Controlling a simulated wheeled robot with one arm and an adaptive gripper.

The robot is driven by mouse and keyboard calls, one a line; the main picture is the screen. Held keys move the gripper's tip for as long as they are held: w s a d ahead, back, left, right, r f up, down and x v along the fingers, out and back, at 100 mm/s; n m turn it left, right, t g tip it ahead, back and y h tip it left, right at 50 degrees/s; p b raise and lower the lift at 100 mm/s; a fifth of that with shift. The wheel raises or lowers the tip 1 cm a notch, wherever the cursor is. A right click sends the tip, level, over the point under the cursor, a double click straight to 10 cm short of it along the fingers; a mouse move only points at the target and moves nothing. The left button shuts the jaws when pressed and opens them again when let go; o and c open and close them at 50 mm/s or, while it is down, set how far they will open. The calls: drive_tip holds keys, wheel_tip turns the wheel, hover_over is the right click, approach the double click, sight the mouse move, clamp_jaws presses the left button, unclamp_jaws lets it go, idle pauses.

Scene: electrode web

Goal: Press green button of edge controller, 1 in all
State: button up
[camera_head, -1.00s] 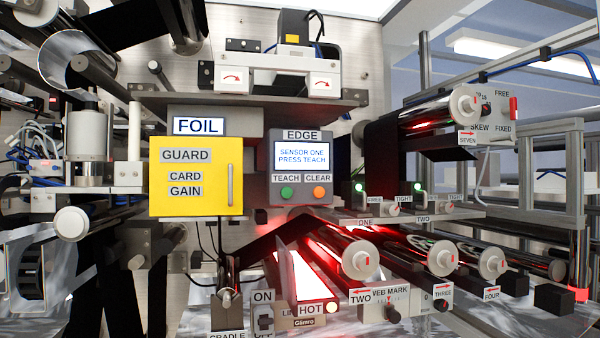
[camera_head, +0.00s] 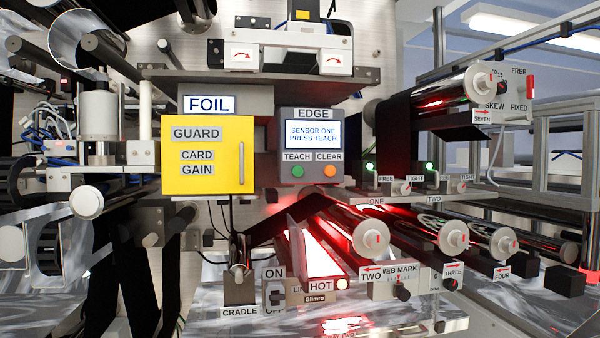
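The edge controller (camera_head: 313,150) is a grey box labelled EDGE, mounted at the middle of the machine. Its screen (camera_head: 313,134) reads "SENSOR ONE PRESS TEACH". The green button (camera_head: 297,171) sits under the TEACH label, at the lower left of the controller. An orange button (camera_head: 330,171) sits to its right under CLEAR. Nothing covers either button. My gripper does not show in the head view.
A yellow GUARD box (camera_head: 208,178) stands left of the controller. Two sensors with green lights (camera_head: 369,167) are to its right. A shelf (camera_head: 265,85) juts out above.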

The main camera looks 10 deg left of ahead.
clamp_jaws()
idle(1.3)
